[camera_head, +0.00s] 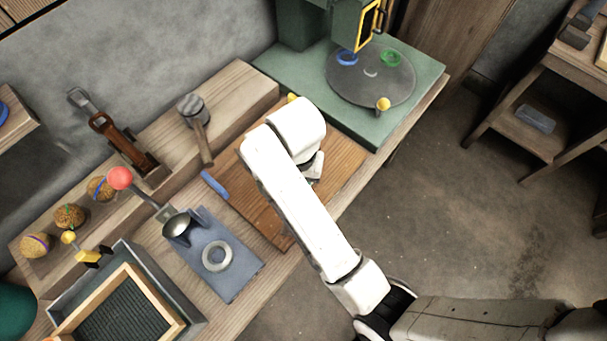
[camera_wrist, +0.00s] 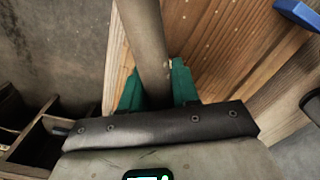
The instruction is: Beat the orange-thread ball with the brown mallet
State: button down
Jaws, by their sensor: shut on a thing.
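My gripper's green fingers (camera_wrist: 160,87) are shut on a grey-brown round shaft (camera_wrist: 147,45) in the wrist view. I take it for the brown mallet's handle; its head is out of view. In the head view my arm hides the gripper, over the brown wooden board (camera_head: 257,212). I cannot tell clearly which has orange thread.
A grey-headed mallet (camera_head: 191,108) leans at the back ledge. A red-knobbed lever press (camera_head: 178,224) on a blue plate and a wood-framed tray (camera_head: 66,327) stand at the left. A green machine with a round table (camera_head: 345,88) stands at the back. A blue bar (camera_head: 214,185) lies by the board.

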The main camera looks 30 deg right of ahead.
jog(key=shift+f+b, duration=1.2)
jog(key=shift+f, duration=0.7)
notch_tip(320, 180, up, 4)
jog(key=p, duration=0.4)
jog(key=shift+r, duration=0.15)
notch_tip(320, 180, down, 5)
jog(key=b, duration=0.2)
jog(key=shift+b, duration=0.4)
notch_tip(320, 180, up, 5)
jog(key=p, duration=0.5)
jog(key=shift+f, duration=0.2)
